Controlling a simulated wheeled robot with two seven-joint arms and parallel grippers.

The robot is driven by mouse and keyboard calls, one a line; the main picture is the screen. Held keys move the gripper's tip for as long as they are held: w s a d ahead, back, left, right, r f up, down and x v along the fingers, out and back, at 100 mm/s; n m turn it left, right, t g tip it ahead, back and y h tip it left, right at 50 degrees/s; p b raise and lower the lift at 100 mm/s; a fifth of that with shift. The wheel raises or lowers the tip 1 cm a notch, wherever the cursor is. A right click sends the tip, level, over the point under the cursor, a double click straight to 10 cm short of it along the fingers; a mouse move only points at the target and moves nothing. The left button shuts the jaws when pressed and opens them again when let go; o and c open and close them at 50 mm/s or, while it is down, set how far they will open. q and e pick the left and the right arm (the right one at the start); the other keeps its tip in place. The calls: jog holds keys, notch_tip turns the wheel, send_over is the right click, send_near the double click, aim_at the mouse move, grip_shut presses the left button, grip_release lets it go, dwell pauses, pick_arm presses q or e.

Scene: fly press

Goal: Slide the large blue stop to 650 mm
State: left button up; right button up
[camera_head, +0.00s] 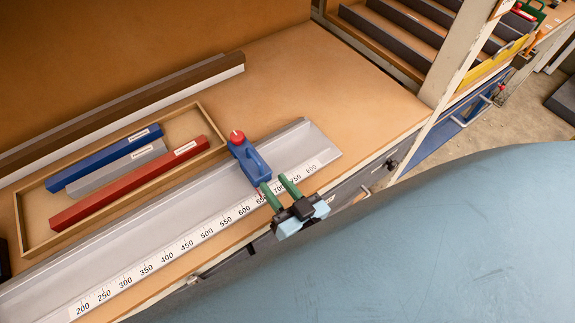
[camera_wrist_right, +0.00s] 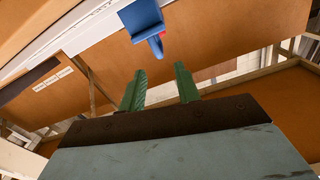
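The large blue stop (camera_head: 251,161), with a red knob on top, sits on the grey rail (camera_head: 110,264) towards its right end. The rail's white scale (camera_head: 193,240) runs from 200 to 800. The stop's front end is near the 650 mark, which a finger partly covers, so I cannot read the exact position. My right gripper (camera_head: 273,181) has its green fingers apart at the stop's front right side. In the right wrist view, the open fingers (camera_wrist_right: 160,80) are empty, with the blue stop (camera_wrist_right: 142,18) beyond their tips. My left gripper is not in view.
A wooden tray (camera_head: 27,210) behind the rail holds a blue bar (camera_head: 105,158), a grey bar (camera_head: 115,168) and a red bar (camera_head: 130,183). A long brown and white strip (camera_head: 125,110) lies behind it.

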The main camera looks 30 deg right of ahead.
jog(key=s, duration=0.3)
jog(key=shift+s+d, duration=0.2)
jog(key=shift+s, duration=0.2)
